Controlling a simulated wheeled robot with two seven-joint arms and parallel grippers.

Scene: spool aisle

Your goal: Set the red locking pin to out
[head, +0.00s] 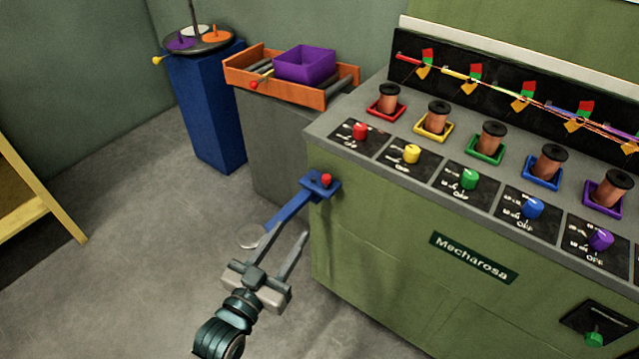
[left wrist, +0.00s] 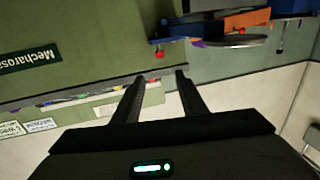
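The red locking pin (head: 326,179) appears as a small red knob on a blue bracket (head: 312,187) at the machine's near left corner. A blue arm slopes down from the bracket toward the floor side. My left gripper (head: 284,240) is below and in front of the bracket, its fingers apart and empty, not touching the knob. In the upside-down left wrist view, a red knob (left wrist: 160,54) shows just beyond the open fingertips (left wrist: 160,76). Whether the pin is in or out is not clear. My right gripper is not in view.
The green machine (head: 400,240) carries coloured knobs and copper spools in coloured trays. Behind stand an orange tray (head: 330,97) with a purple box (head: 304,64) and a blue pedestal (head: 208,115) with a round disc. A yellow frame (head: 45,220) is at left. Floor between is clear.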

